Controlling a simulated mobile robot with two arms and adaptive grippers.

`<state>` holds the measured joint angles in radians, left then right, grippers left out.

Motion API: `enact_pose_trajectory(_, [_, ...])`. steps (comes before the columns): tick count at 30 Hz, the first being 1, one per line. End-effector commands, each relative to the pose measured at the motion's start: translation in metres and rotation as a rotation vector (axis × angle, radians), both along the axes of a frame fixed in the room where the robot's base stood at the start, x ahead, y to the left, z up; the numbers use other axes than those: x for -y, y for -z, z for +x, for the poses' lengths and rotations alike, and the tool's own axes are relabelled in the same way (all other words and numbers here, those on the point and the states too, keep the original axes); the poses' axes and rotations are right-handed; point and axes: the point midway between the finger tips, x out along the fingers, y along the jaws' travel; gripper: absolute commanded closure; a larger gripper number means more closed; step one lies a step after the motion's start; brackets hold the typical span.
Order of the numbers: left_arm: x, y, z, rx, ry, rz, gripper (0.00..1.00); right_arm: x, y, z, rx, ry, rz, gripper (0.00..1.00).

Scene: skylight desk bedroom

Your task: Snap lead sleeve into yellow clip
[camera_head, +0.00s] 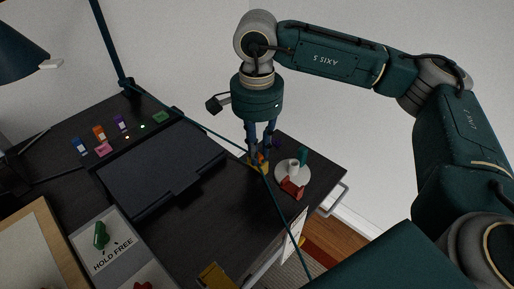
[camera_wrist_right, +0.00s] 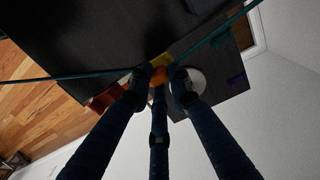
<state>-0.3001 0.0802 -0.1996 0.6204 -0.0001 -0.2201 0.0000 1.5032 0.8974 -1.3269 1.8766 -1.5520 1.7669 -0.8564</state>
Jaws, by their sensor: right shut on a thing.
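The orange sleeve (camera_head: 261,157) sits on the thin teal lead (camera_head: 286,217) near the desk's right end. My right gripper (camera_head: 262,161) points down there, shut on the sleeve; the orange also shows between the fingertips (camera_wrist_right: 160,80) in the right wrist view. The yellow clip (camera_wrist_right: 162,60) lies right beside and below the sleeve; a bit of yellow (camera_head: 256,168) also shows in the head view. The fingers hide much of both. I cannot tell whether the sleeve is in the clip. My left gripper is not in view.
A white round base (camera_head: 281,172) with a short post, a red clip (camera_head: 292,188) and a teal clip (camera_head: 303,156) stand close on the right. A purple piece (camera_head: 277,143) is behind. Several small coloured holders line the desk's back.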

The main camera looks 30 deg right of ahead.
Motion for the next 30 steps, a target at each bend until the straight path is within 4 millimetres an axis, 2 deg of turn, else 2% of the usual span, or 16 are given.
enact_pose_trajectory(5, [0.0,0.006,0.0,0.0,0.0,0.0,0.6,0.0,0.006,0.0,0.0,0.0,0.0,0.95])
enact_pose_trajectory(6, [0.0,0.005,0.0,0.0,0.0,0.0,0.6,0.0,0.005,0.0,0.0,0.0,0.0,0.77])
enact_pose_trajectory(9, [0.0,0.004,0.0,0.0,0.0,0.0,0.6,0.0,0.005,0.0,0.0,0.0,0.0,0.59])
enact_pose_trajectory(22, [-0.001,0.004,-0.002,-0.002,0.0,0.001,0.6,0.0,0.0,0.001,0.002,0.0,0.001,0.59])
enact_pose_trajectory(26, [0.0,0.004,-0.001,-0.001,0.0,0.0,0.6,0.0,-0.017,0.001,0.004,0.001,0.001,0.59])
enact_pose_trajectory(30, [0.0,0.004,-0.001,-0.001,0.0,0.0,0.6,-0.001,-0.047,0.002,0.004,0.0,0.001,0.59])
